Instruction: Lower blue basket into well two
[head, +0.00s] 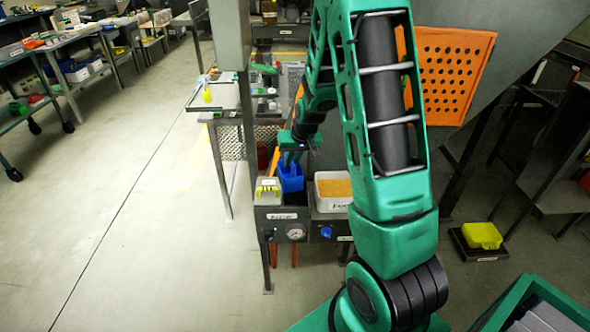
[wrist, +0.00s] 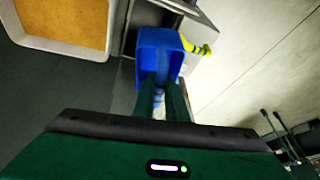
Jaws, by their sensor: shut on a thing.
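The blue basket (head: 291,182) is at the small grey bench station in the middle of the head view. It hangs under my gripper (head: 290,150), whose fingers are shut on it. In the wrist view the basket (wrist: 160,45) shows as an open-topped blue box, with the dark green fingers (wrist: 161,98) at its near wall. The basket is between a pale box with a yellow part (head: 268,190) and a white tub with tan contents (head: 333,188). I cannot make out well two or its label, and I cannot tell whether the basket's underside touches anything.
The station's front panel carries a gauge (head: 296,232) and a blue knob (head: 326,232). The yellow part (wrist: 200,48) is close beside the basket in the wrist view. An orange perforated panel (head: 455,75) stands behind my arm. Open floor (head: 130,220) lies to the left.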

